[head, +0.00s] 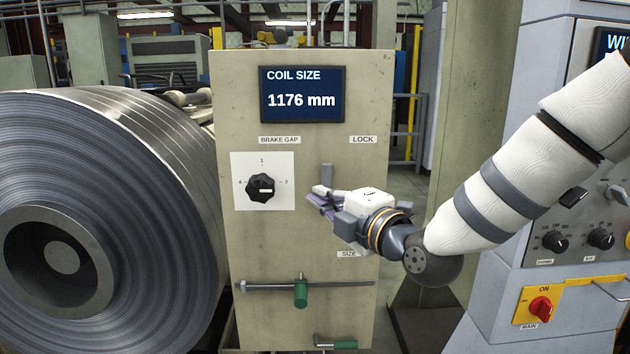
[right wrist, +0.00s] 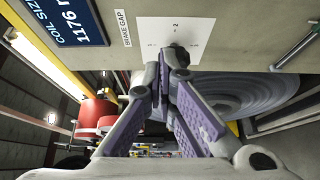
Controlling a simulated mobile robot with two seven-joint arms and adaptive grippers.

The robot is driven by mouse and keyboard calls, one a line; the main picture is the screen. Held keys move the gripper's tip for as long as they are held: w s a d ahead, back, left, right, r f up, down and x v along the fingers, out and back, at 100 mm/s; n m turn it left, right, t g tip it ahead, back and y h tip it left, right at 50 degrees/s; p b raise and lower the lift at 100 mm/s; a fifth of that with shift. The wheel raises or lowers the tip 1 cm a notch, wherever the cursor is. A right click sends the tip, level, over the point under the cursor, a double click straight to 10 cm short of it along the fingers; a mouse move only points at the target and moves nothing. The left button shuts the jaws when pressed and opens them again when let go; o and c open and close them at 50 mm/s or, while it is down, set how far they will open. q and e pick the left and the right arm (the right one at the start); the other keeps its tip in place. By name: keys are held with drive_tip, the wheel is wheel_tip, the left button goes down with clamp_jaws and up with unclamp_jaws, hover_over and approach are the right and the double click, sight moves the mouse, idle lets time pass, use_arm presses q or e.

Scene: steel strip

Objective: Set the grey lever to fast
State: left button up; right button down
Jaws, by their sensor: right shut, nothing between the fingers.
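A short grey upright piece, which looks like the handle of the grey lever (head: 326,174), shows below and left of the LOCK label (head: 363,139) on the beige panel. My right gripper (head: 318,201) is in front of the panel, its fingertips pointing left just below this piece. I cannot tell whether they touch. The gripper is shut and empty; its fingers also show closed together in the right wrist view (right wrist: 165,70). The lever's pivot and any fast marking are hidden or too small to see. My left gripper is out of view.
A black BRAKE GAP dial (head: 261,188) is left of my gripper. A green-handled lever (head: 301,292) on a horizontal bar is below, with another green handle (head: 345,344) lower. A large steel coil (head: 110,200) stands left, and a control cabinet (head: 520,200) stands right.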

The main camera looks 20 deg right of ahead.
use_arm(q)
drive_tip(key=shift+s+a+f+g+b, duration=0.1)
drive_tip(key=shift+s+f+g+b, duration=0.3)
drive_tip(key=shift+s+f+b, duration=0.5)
use_arm(e)
drive_tip(key=w, duration=0.3)
drive_tip(key=w+d, duration=0.1)
drive_tip(key=w, duration=0.5)
drive_tip(key=shift+w+d, duration=0.1)
drive_tip(key=shift+d, duration=0.1)
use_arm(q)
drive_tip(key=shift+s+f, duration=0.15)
use_arm(e)
drive_tip(key=shift+f, duration=0.1)
